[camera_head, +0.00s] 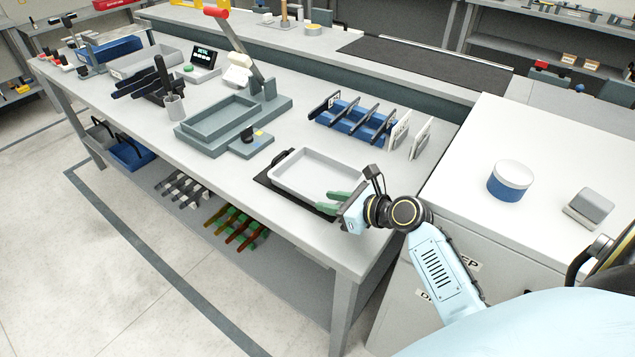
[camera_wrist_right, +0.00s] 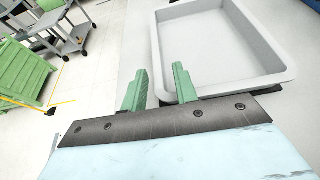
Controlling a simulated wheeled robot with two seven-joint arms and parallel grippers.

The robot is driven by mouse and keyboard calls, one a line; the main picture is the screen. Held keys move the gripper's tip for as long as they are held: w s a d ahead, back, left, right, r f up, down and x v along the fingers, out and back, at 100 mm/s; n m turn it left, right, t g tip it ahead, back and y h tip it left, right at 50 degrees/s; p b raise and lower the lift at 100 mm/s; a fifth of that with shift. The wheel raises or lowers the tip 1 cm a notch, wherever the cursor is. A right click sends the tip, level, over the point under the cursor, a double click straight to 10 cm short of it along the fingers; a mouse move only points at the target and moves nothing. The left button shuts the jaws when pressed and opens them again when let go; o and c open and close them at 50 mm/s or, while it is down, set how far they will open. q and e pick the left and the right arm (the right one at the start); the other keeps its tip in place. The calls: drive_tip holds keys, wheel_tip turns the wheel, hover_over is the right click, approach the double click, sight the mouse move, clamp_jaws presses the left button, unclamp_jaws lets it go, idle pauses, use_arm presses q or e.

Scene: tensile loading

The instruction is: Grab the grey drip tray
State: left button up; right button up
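The grey drip tray (camera_head: 315,174) is a shallow, pale, rectangular tray with a raised rim, empty inside. It lies on a black mat (camera_head: 266,180) at the near right end of the workbench. My right gripper (camera_head: 336,197) is at the tray's near right corner. In the right wrist view, the gripper's green fingers (camera_wrist_right: 160,88) are apart, one outside the tray's (camera_wrist_right: 215,45) side wall and one overlapping the tray near its corner. I cannot tell whether either finger touches it. My left gripper is not in view.
A blue rack (camera_head: 352,120) and white upright plates (camera_head: 398,136) stand behind the tray. A grey-green fixture (camera_head: 225,118) is to its left. A white cabinet (camera_head: 540,155) at right bears a blue-and-white round container (camera_head: 510,180) and a grey box (camera_head: 588,207).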

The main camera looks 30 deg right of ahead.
sight(316, 199)
drive_tip(key=x, duration=0.4)
drive_tip(key=shift+w+f+b, duration=0.1)
drive_tip(key=shift+b, duration=0.2)
clamp_jaws()
